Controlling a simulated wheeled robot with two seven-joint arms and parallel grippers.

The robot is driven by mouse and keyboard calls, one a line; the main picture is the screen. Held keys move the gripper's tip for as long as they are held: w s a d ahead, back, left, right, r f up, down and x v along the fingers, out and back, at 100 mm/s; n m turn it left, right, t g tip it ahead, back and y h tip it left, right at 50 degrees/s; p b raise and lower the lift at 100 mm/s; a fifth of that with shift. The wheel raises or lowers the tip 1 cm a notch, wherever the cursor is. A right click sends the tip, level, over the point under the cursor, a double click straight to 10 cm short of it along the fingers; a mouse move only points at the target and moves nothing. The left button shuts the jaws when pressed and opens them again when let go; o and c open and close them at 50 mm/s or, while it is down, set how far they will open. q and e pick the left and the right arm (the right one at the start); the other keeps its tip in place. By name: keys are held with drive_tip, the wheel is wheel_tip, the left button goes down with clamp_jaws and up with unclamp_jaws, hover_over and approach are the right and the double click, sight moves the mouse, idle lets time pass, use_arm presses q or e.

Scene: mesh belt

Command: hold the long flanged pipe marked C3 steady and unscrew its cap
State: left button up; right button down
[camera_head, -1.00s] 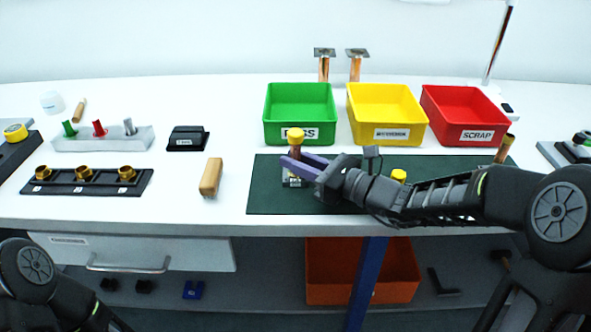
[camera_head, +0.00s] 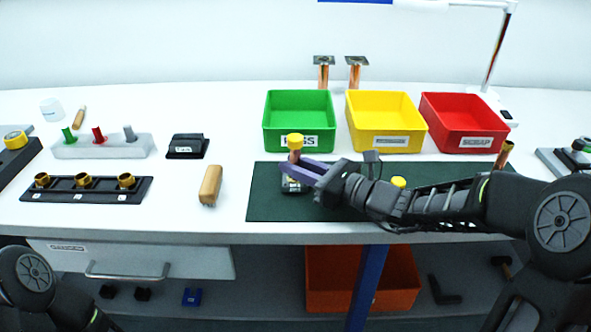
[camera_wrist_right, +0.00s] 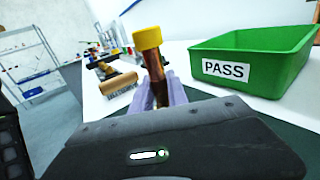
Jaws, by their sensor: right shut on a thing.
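A copper pipe (camera_head: 294,156) with a yellow cap (camera_head: 295,140) stands upright on the left part of the dark green mat (camera_head: 262,205). Its lower end is in or behind a small dark block (camera_head: 292,186); I cannot read a C3 mark. My right gripper (camera_head: 289,170) reaches in from the right and is shut on the pipe below the cap. In the right wrist view the purple fingers (camera_wrist_right: 160,96) flank the pipe (camera_wrist_right: 156,80), with the yellow cap (camera_wrist_right: 147,38) above them, clear of the fingers. My left gripper is out of view; only part of that arm shows.
Green (camera_head: 273,135), yellow (camera_head: 358,137) and red (camera_head: 433,135) bins stand behind the mat. Another yellow cap (camera_head: 398,182) shows behind my right arm. Two flanged copper pipes (camera_head: 324,75) stand at the back. A wooden-handled brush (camera_head: 210,186) lies left of the mat.

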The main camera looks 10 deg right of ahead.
sight(296, 137)
wheel_tip(296, 137, up, 10)
drive_tip(key=shift+f+p, duration=0.2)
drive_tip(key=shift+p, duration=0.35)
drive_tip(key=c, duration=1.9)
unclamp_jaws()
clamp_jaws()
